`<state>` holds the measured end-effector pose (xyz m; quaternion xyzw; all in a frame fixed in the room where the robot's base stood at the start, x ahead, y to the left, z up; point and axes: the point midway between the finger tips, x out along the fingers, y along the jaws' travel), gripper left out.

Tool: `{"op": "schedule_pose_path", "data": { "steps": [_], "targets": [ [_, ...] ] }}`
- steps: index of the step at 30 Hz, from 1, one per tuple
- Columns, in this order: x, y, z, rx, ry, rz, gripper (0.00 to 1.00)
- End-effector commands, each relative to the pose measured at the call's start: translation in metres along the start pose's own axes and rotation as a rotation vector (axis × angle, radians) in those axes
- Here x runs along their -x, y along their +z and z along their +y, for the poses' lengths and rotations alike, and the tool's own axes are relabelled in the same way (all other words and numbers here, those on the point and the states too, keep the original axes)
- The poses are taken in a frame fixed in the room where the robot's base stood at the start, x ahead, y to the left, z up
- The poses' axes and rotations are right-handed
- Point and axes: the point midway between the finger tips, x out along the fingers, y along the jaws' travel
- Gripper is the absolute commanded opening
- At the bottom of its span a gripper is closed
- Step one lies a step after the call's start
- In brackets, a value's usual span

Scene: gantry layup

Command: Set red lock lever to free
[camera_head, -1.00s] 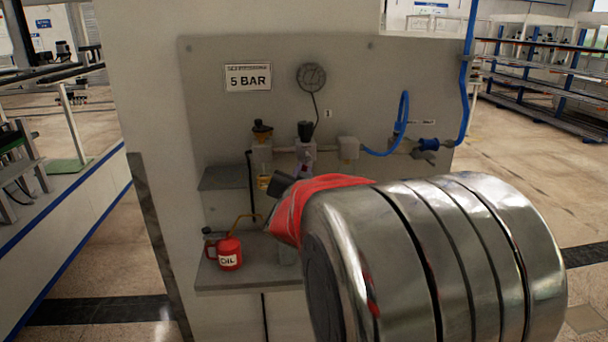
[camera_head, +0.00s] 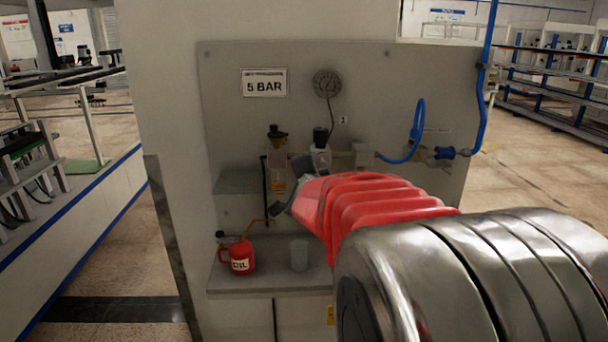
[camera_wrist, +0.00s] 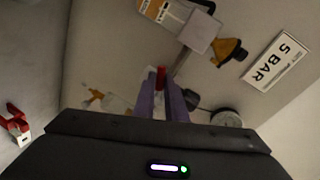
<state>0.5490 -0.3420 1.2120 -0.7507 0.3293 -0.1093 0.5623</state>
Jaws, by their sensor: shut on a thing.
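In the wrist view my gripper (camera_wrist: 162,92) reaches up with two purple fingers. A small red piece, which I take to be the red lock lever (camera_wrist: 161,76), sits between the fingertips, and they are shut on it. Which way the lever is set cannot be told. In the head view my red-sleeved arm covers the fingers and the lever. The air-service units, including a black-knobbed regulator (camera_head: 320,152), are on the grey panel (camera_head: 235,135) just beyond my arm.
A "5 BAR" sign (camera_head: 264,83) and a round gauge (camera_head: 327,83) are on the panel. A blue hose (camera_head: 416,122) and blue coupling (camera_head: 445,153) are at right. A red oil can (camera_head: 241,258) and a grey cup (camera_head: 299,255) stand on the shelf (camera_head: 250,283) below.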

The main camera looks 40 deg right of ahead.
Motion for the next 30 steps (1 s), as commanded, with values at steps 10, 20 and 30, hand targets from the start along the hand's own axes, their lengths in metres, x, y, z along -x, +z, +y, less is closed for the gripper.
{"op": "schedule_pose_path", "data": {
  "steps": [10,20,30],
  "targets": [
    [0.0008,-0.0025,-0.0051,-0.153,0.000,-0.032,0.00],
    [0.0010,-0.0032,-0.0063,-0.210,0.001,-0.044,0.00],
    [0.0011,-0.0034,-0.0062,-0.214,0.001,-0.045,0.00]
  ]
}}
